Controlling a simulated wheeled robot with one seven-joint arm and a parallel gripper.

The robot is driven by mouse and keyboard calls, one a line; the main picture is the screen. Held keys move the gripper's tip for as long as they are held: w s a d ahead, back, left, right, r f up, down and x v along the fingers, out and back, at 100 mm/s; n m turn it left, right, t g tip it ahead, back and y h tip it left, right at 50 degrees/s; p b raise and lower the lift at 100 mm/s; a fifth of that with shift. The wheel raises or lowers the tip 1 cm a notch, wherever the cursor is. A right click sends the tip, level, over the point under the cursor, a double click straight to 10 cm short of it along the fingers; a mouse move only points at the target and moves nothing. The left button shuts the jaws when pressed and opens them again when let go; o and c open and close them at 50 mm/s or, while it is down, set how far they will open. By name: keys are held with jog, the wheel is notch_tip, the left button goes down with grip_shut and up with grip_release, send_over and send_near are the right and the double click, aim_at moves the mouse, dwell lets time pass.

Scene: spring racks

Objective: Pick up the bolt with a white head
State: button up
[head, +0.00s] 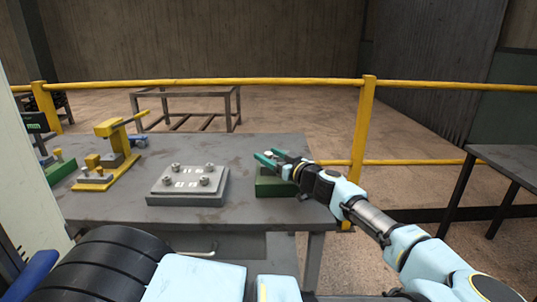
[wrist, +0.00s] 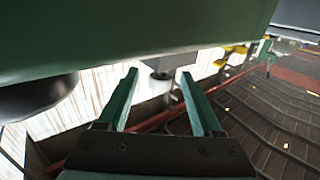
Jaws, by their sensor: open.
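My gripper (head: 266,156) is open above a green block (head: 272,187) at the right end of the grey table. In the head view a small pale spot shows between its fingers; I cannot tell whether it is the white-headed bolt. In the wrist view the two green fingers (wrist: 158,74) stand apart, with a small grey bolt-like piece (wrist: 160,66) beyond and between their tips. The fingers do not appear to grip it. A large green surface (wrist: 120,30) fills the top of that view, and a dark round part (wrist: 38,95) is at its left.
A grey plate (head: 158,197) with several upright bolts and white labels lies mid-table (head: 110,208). A yellow press-like tool (head: 112,140) and another green block (head: 60,172) stand at the left. A yellow railing (head: 210,82) runs behind. Bare table lies between plate and gripper.

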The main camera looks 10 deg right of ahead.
jog(key=shift+w+a, duration=0.2)
jog(key=shift+w, duration=0.1)
jog(key=shift+c, duration=0.2)
grip_shut()
dwell(0.3)
